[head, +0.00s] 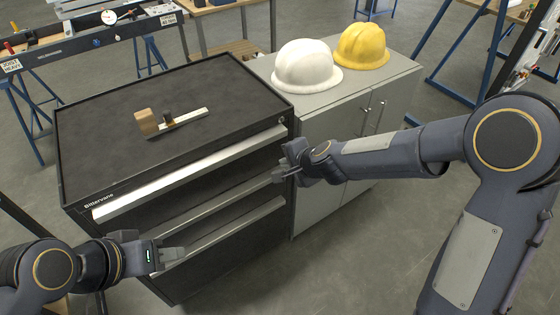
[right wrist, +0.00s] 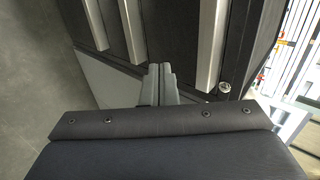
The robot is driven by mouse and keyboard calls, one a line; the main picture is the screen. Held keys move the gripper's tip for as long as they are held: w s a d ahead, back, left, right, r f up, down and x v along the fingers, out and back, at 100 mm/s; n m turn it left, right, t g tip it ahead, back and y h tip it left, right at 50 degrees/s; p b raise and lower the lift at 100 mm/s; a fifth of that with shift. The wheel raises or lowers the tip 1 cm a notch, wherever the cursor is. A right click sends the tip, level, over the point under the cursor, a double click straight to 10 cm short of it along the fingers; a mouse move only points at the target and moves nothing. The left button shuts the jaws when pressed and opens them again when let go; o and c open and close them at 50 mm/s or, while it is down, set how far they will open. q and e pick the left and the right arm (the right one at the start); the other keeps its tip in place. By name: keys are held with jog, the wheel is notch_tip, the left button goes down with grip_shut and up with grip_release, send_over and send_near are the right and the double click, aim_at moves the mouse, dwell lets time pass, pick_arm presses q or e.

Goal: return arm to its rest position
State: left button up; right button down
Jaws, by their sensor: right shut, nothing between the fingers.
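My right gripper (head: 282,174) is shut and empty, in front of the right end of the dark drawer cabinet's (head: 230,85) front. In the right wrist view its two fingers (right wrist: 157,85) are together, with the silver drawer handles beyond them. Whether they touch the cabinet I cannot tell. My left gripper (head: 182,257) is in front of the cabinet's lower left part in the head view. Its fingers show a gap between them and hold nothing that I can see.
A wood and metal tool (head: 180,120) lies on the cabinet top. A grey cupboard (head: 395,82) beside it bears a white helmet (head: 305,65) and a yellow helmet (head: 362,46). Workbenches (head: 70,45) stand behind. The floor (head: 400,240) at front right is clear.

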jog(key=s+d+r+n+y, duration=0.1)
jog(key=s+d+r+n, duration=0.4)
jog(key=s+d+r, duration=0.55)
jog(key=s+d+f+n+g+h, duration=0.1)
jog(key=s+d, duration=0.3)
jog(key=s, duration=0.5)
jog(key=s+d+n+g+h, duration=0.1)
jog(key=s+d+n, duration=0.2)
jog(key=s, duration=0.7)
jog(key=shift+d+f+n, duration=0.3)
jog(key=shift+d+f, duration=0.05)
jog(key=shift+d, duration=0.35)
